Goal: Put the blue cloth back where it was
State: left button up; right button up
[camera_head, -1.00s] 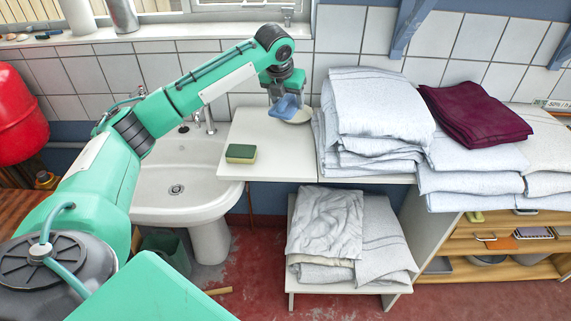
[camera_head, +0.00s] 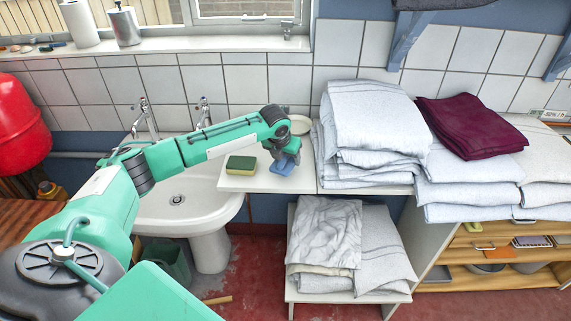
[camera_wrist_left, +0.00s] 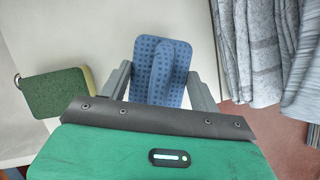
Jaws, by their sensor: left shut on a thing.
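The blue cloth (camera_head: 284,168) is dotted and folded. My left gripper (camera_head: 287,158) is shut on it, and it shows between the two grey fingers in the left wrist view (camera_wrist_left: 157,72). In the head view the cloth is over the front part of the white shelf (camera_head: 262,184), to the right of the sponge. I cannot tell whether it touches the shelf. My right gripper is not in view.
A green and yellow sponge (camera_head: 241,165) lies on the shelf, left of the cloth. A pale round dish (camera_head: 299,124) is at the shelf's back. Stacked pale linen (camera_head: 372,120) stands to the right, with a maroon cloth (camera_head: 470,125) on top. A white sink (camera_head: 185,210) is to the left.

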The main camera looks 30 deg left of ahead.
aim_at(285, 164)
pick_arm(q)
jog(key=shift+f, duration=1.8)
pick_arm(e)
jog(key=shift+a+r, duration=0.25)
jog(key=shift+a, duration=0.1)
pick_arm(q)
jog(key=shift+f, duration=0.1)
jog(key=o, duration=1)
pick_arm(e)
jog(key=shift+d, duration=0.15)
pick_arm(q)
jog(key=shift+s+r, duration=0.1)
jog(key=shift+r, duration=0.25)
jog(key=b+v, duration=0.1)
jog(key=v, duration=0.9)
jog(key=shift+s+r, duration=0.1)
jog(key=shift+r, duration=0.05)
jog(key=shift+s+d+r, duration=0.15)
jog(key=shift+s+r, duration=0.1)
jog(key=shift+r, duration=0.3)
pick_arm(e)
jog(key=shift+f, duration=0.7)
